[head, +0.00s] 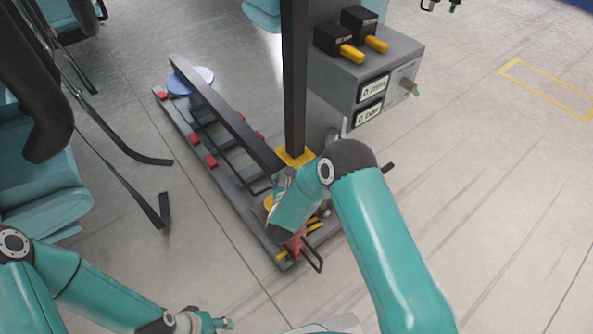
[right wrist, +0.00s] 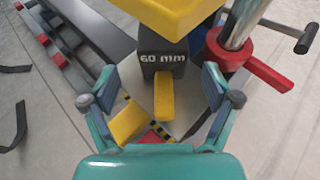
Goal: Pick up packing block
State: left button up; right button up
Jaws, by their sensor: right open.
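A dark packing block marked "60 mm" (right wrist: 162,60) with a yellow handle (right wrist: 164,98) shows in the right wrist view, partly covered from above by a yellow part (right wrist: 165,12). My right gripper (right wrist: 160,102) is open, with its two fingers apart on either side of the yellow handle and not visibly touching it. In the head view my right arm hides most of this spot. Two more black blocks with yellow handles, one nearer (head: 334,40) and one farther (head: 359,20), stand on a grey cabinet. My left gripper (head: 205,322) is at the bottom edge, its fingers too unclear to judge.
The grey cabinet (head: 408,55) carries labels on its front. A dark upright post (head: 295,80) rises from a yellow base beside a long rail frame (head: 225,115). A metal cylinder with a red collar (right wrist: 228,52) stands close right of the block. Open floor lies at right.

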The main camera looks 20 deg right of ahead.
jog(key=x, duration=0.2)
jog(key=b+x, duration=0.1)
jog(key=shift+w+d, duration=0.3)
jog(key=shift+d, duration=0.05)
jog(key=shift+w+d+b, duration=0.2)
jog(key=shift+w+b, duration=0.15)
jog(key=shift+w, duration=0.15)
grip_shut()
jog(key=shift+r, duration=0.1)
